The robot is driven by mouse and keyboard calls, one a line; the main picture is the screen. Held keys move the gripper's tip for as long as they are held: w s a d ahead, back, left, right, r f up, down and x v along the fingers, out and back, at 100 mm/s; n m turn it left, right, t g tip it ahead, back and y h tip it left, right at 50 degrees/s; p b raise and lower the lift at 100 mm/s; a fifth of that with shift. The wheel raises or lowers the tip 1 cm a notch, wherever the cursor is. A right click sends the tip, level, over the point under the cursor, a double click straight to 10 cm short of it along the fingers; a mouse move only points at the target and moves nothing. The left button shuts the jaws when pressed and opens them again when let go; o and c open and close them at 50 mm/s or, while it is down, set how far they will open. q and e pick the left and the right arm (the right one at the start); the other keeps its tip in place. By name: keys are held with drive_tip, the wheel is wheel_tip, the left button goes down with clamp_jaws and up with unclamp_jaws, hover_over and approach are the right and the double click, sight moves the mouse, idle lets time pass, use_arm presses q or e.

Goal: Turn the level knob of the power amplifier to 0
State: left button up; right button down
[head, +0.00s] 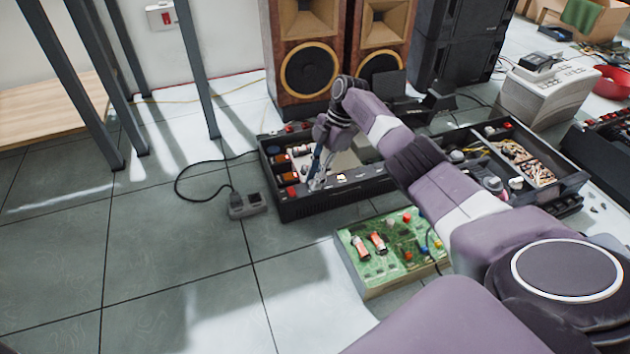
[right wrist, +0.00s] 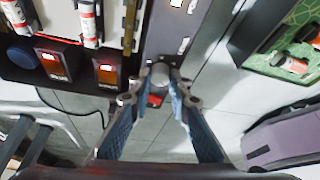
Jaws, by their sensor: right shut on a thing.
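The power amplifier is a black, open-topped box (head: 345,198) on the tiled floor, with colored parts inside. Its front edge also shows in the right wrist view (right wrist: 178,42). My right gripper (head: 317,184) reaches down to the front panel near its left half. In the right wrist view my right gripper (right wrist: 163,82) has its fingertips closed around a small round grey knob (right wrist: 159,74). The fingers touch both sides of it. A pointer or scale on the knob cannot be made out. My left gripper is not in view.
A green circuit board unit (head: 385,255) lies in front of the amplifier. A grey power socket block (head: 248,205) with a cable is at its left. Wooden speakers (head: 305,60) stand behind. An open black case of parts (head: 530,165) is to the right.

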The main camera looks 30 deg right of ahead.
idle(0.3)
drive_tip(key=c, duration=1.8)
unclamp_jaws()
drive_tip(key=v, duration=1.2)
drive_tip(key=shift+w+a, duration=0.1)
drive_tip(key=shift+w, duration=0.05)
